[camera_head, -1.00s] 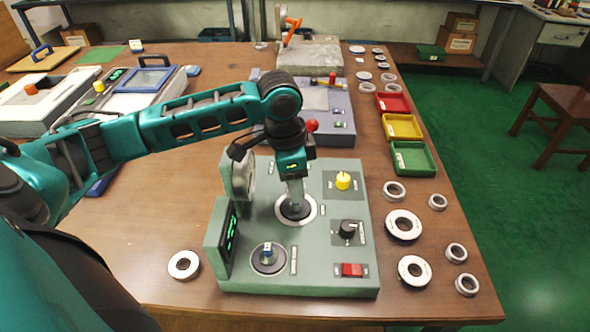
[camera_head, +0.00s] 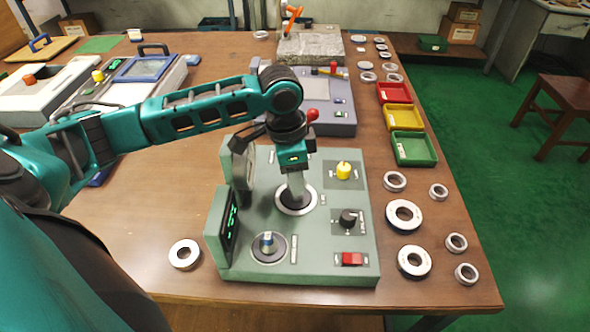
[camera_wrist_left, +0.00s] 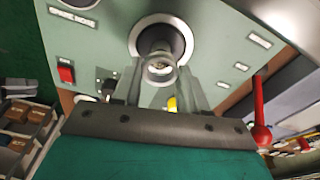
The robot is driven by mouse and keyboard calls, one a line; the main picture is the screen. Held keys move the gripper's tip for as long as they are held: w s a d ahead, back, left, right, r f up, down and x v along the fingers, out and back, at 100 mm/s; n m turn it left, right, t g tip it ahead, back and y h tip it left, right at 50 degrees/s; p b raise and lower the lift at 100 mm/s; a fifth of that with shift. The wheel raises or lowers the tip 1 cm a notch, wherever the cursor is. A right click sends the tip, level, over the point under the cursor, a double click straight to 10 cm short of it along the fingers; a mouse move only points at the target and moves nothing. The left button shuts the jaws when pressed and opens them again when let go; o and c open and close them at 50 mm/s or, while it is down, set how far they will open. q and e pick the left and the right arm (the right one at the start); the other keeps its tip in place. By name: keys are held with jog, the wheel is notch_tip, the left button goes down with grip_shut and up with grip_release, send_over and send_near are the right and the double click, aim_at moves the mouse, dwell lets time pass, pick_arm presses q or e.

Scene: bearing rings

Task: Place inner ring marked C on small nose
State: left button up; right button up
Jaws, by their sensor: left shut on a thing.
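My left gripper (camera_head: 296,198) points down at the upper round plate of the green-grey fixture (camera_head: 325,225). It is shut on a small metal ring (camera_wrist_left: 160,68), seen between the fingertips in the wrist view. A dark round nose (camera_wrist_left: 158,40) in a bright round rim shows just beyond the ring. I cannot tell whether the ring touches that nose, and no letter on the ring is legible. A smaller nose (camera_head: 267,240) with a blue-grey top stands bare on the lower round plate. My right gripper is not in view.
Several loose rings lie right of the fixture, such as one large ring (camera_head: 403,215). Another ring (camera_head: 184,254) lies at left. Red, yellow and green trays (camera_head: 413,149) line the right side. A raised display panel (camera_head: 229,232) stands beside the small nose.

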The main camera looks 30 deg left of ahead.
pick_arm(q)
jog(key=shift+f, duration=1)
jog(key=shift+r, duration=0.2)
jog(key=shift+r, duration=0.7)
jog(key=shift+f, duration=0.35)
jog(key=shift+f, duration=0.5)
jog(key=shift+r, duration=0.2)
jog(key=shift+r, duration=0.5)
jog(key=shift+r, duration=0.1)
